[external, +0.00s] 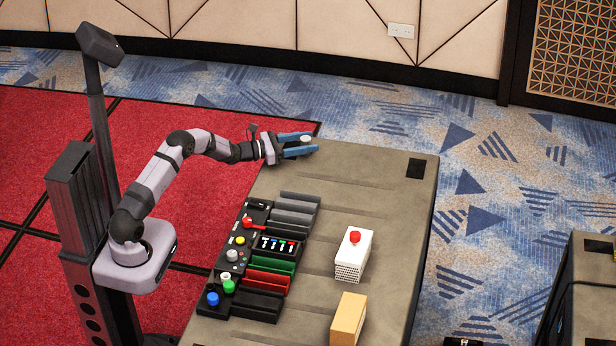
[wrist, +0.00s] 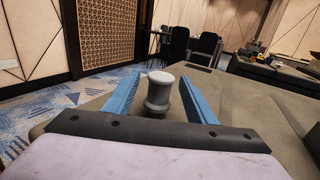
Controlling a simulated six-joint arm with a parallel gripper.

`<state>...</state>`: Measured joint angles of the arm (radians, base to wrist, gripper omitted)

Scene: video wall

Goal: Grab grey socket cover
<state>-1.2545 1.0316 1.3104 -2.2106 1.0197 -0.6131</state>
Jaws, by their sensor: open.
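The grey socket cover (wrist: 158,95), a small rounded piece with a wider pale top and a narrower waist, stands upright in the wrist view. It also shows as a small pale shape (external: 306,139) near the far left corner of the table in the external view. My gripper (external: 313,141) is open, with its two blue fingers on either side of the cover. In the wrist view a gap shows between the cover and each finger.
The brown table (external: 375,170) is clear around the gripper. Nearer stand a row of grey, black, green and red trays (external: 267,281), a control panel with coloured buttons (external: 233,256), a white box with a red button (external: 354,257) and a tan block (external: 348,318).

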